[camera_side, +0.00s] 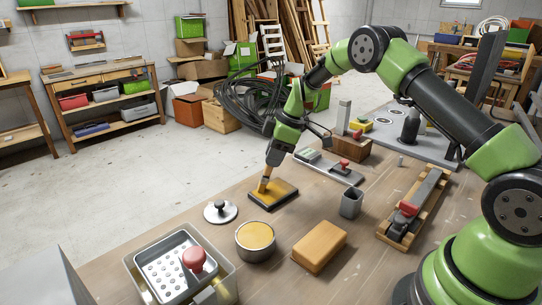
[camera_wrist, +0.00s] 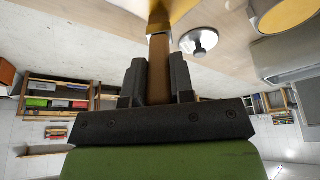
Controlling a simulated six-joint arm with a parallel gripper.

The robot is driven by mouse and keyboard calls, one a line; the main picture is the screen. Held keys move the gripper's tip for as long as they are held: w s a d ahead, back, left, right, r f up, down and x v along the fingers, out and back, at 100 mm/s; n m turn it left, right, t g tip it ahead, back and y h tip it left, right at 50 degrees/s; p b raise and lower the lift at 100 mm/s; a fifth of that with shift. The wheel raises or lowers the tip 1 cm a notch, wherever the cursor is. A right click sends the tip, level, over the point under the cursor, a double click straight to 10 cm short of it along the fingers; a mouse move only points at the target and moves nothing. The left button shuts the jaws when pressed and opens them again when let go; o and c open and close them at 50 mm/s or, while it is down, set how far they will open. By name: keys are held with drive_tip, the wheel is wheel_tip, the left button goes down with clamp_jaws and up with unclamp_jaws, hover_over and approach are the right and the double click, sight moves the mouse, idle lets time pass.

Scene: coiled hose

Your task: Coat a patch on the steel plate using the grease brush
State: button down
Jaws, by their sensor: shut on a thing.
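My gripper (camera_side: 271,162) is shut on the grease brush (camera_side: 264,185), held near upright with its tip down at the steel plate. In the wrist view my gripper (camera_wrist: 158,78) has its two dark fingers on either side of the brush's brown handle (camera_wrist: 159,60). The steel plate (camera_side: 280,200) is a dark-edged square on the table, its top largely covered in yellow-orange grease. The brush tip appears to touch the plate's left part; exact contact is hard to tell. A round pot of yellow grease (camera_side: 256,237) stands open in front of the plate.
A lid with a dark knob (camera_side: 221,211) lies left of the plate. A metal tray with a perforated insert (camera_side: 168,272) and red knob is at the front left. An orange-brown block (camera_side: 320,246), a grey cup (camera_side: 351,203) and a wooden rack (camera_side: 412,212) stand to the right.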

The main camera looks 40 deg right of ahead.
drive_tip(key=shift+s+d, duration=1.25)
drive_tip(key=shift+s, duration=2.05)
wheel_tip(320, 180, up, 8)
drive_tip(key=shift+s+r, duration=0.1)
idle(0.6)
drive_tip(key=w+d, duration=0.3)
drive_tip(key=w, duration=0.5)
drive_tip(key=shift+w, duration=0.15)
